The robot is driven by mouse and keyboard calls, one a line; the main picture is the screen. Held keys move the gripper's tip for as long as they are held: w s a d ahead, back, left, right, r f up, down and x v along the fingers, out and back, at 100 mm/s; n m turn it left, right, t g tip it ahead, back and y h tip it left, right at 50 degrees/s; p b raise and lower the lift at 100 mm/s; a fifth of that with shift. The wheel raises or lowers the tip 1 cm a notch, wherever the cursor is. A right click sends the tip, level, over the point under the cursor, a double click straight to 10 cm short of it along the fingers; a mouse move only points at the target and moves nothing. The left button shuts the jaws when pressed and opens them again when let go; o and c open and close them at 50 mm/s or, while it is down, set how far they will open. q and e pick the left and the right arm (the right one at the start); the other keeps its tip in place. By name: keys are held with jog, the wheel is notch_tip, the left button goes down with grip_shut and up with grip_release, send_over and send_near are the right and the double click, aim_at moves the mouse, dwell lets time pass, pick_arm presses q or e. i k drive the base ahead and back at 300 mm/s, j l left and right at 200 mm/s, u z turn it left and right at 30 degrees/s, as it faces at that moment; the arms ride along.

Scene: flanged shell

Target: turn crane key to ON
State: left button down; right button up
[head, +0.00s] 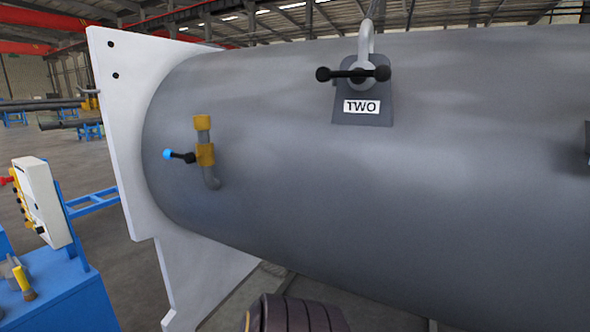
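A white control box (42,203) stands at the left edge, seen at a steep angle. A red knob (8,180) and several yellow buttons (24,217) stick out from its left side. A small dark part (41,230) shows low on the box. I cannot tell whether any of these is the crane key, and no ON mark is readable. Neither of my grippers is in view.
A large grey shell (400,190) with a white flange plate (115,100) fills the middle and right. A blue cabinet (70,300) stands lower left. Open floor (130,275) lies between.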

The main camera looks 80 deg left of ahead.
aim_at(28, 224)
jog(key=u, duration=4.45)
jog(key=i+j, duration=0.4)
jog(key=j, duration=0.15)
